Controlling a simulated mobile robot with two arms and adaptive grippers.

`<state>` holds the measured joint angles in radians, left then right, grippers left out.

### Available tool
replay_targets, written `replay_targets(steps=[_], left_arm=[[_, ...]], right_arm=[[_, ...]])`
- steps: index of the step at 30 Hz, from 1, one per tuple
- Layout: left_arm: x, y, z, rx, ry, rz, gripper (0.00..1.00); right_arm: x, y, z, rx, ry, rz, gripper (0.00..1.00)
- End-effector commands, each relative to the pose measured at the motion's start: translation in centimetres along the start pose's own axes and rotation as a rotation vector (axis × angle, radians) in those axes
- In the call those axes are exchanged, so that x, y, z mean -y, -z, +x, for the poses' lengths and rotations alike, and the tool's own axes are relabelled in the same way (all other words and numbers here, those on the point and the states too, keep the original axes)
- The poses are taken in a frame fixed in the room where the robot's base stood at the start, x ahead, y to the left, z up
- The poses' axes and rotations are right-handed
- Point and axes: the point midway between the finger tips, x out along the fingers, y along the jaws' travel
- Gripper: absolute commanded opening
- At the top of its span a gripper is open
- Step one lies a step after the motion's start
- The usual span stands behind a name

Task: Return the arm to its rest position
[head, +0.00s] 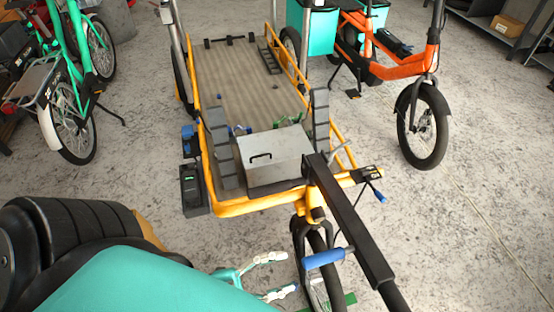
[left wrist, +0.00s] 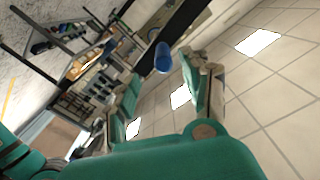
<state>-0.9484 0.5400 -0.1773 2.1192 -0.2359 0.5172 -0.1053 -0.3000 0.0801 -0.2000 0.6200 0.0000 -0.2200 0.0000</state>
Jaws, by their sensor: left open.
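My left gripper (head: 277,276) shows low in the middle of the head view, with its fingers spread apart and nothing between them. Its teal arm comes in from the lower left. In the left wrist view both teal fingers (left wrist: 162,88) are apart, and a blue handle grip (left wrist: 162,57) shows beyond and between them, not clasped. In the head view this grip (head: 325,258) is to the right of the gripper, close to the front wheel of the yellow cargo bike (head: 240,208). My right gripper is not in view.
The yellow bike's flat bed carries a grey metal box (head: 272,158). A black tube (head: 350,220) runs from its front to the lower right. An orange bike (head: 400,68) stands right, a teal bike (head: 75,60) left. Concrete floor is open at the right.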

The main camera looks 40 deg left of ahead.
Motion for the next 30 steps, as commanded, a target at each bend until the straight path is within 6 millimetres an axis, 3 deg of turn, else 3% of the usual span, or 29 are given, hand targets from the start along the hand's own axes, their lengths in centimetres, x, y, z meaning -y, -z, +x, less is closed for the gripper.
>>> replay_targets(steps=[17,20,23,30], left_arm=[[0.0,-0.1,-0.2,0.002,0.000,0.000,0.48],[-0.1,-1.5,-0.3,0.035,0.005,-0.006,0.48],[-0.3,-5.5,-0.6,0.134,0.019,-0.026,0.48],[-3.0,-22.2,-4.5,0.572,0.080,-0.169,0.48]], right_arm=[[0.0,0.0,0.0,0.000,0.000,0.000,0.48],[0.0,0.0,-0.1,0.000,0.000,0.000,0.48],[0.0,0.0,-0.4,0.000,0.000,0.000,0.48],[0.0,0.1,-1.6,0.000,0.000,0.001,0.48]])
